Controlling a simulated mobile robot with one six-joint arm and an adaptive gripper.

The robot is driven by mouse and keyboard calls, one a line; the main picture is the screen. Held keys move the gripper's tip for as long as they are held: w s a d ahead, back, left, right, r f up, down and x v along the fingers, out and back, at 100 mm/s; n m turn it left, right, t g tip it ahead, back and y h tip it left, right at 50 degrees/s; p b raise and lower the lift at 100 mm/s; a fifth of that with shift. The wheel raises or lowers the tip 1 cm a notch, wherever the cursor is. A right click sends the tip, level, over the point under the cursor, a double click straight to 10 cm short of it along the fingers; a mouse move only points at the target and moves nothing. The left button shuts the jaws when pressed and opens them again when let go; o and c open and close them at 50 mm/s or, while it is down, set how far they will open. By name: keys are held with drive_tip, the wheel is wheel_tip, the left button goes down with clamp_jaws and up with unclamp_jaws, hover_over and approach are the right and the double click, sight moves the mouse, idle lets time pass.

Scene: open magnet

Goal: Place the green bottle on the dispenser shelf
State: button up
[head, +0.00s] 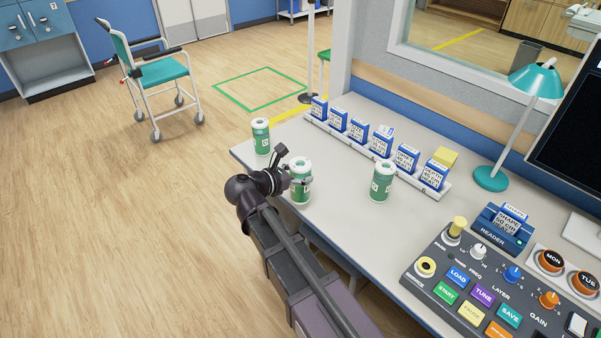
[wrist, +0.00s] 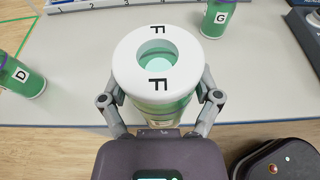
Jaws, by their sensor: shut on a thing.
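My gripper (head: 292,181) is shut around a green bottle (head: 301,192) with a white ring top, near the desk's front edge. In the wrist view the gripper (wrist: 163,98) has a finger on each side of this bottle (wrist: 160,68), whose top is marked F. It looks upright; I cannot tell whether its base touches the desk. A second green bottle (head: 261,137), marked D in the wrist view (wrist: 22,78), stands at the desk's far left corner. A third (head: 381,182), marked G (wrist: 217,17), stands to the right. No dispenser shelf can be identified for certain.
A numbered rack (head: 343,146) of blue cartridges runs along the back of the desk (head: 338,196). A control panel (head: 470,283), a reader (head: 501,231) and a teal lamp (head: 491,178) are to the right. A wheeled chair (head: 160,72) and blue-fronted cabinet (head: 45,62) stand across open floor.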

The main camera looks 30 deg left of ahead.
drive_tip(key=shift+r, duration=0.1)
wheel_tip(320, 180, up, 14)
drive_tip(key=p, duration=1.3)
drive_tip(key=shift+p, duration=0.4)
drive_tip(key=shift+w+d+f, duration=0.1)
drive_tip(key=shift+f, duration=0.1)
